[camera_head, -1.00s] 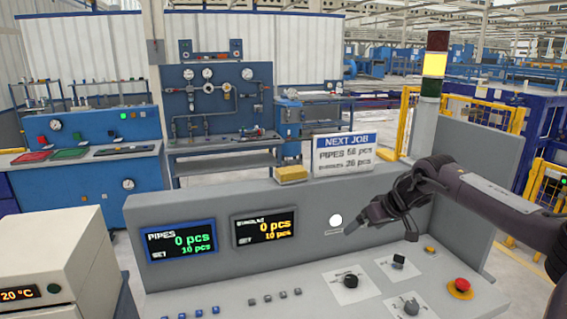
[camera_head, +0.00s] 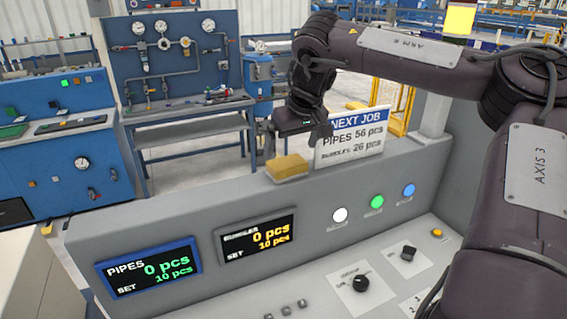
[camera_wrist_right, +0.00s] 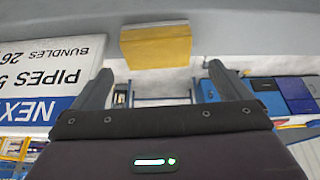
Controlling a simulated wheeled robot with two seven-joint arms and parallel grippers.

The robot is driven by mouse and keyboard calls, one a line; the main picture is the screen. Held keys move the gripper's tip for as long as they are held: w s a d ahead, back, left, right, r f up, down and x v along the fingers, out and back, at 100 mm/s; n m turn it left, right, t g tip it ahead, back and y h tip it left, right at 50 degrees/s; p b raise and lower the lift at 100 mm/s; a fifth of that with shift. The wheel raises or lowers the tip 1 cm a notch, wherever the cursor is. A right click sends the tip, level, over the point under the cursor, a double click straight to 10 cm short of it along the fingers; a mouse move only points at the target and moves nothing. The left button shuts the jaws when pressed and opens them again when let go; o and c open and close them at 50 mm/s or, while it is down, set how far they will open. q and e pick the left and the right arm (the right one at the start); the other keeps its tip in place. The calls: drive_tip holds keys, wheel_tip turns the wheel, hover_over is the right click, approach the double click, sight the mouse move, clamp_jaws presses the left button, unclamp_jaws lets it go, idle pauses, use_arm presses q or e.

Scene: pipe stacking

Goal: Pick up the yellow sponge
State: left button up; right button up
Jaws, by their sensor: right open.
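The yellow sponge (camera_head: 287,167) lies on the top ledge of the grey console panel, just left of the NEXT JOB sign. It also shows in the right wrist view (camera_wrist_right: 159,46), ahead of the fingertips and between their lines. My right gripper (camera_head: 296,146) is above and close to the sponge, pointing down. In the right wrist view the right gripper (camera_wrist_right: 155,78) is open, with nothing between its two fingers. The sponge looks apart from the fingers. My left gripper is not in view.
The NEXT JOB sign (camera_head: 351,138) stands on the ledge right beside the sponge and close to my right gripper. The console panel (camera_head: 330,190) carries two displays and several buttons. A blue workbench (camera_head: 190,110) stands behind. The ledge left of the sponge is clear.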

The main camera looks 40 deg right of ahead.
sight(287, 161)
drive_tip(key=shift+w+d+f+p, duration=0.1)
drive_tip(key=shift+d+f+p, duration=0.05)
drive_tip(key=shift+f+p, duration=0.45)
drive_tip(key=p+x, duration=0.2)
drive_tip(key=x, duration=0.2)
drive_tip(key=shift+w+d+f+p, duration=0.1)
drive_tip(key=shift+w+d+p, duration=0.15)
drive_tip(key=shift+w+p, duration=0.15)
drive_tip(key=shift+f, duration=0.25)
drive_tip(key=shift+r, duration=0.1)
drive_tip(key=shift+c, duration=0.3)
drive_tip(key=c, duration=0.7)
drive_tip(key=shift+r, duration=0.1)
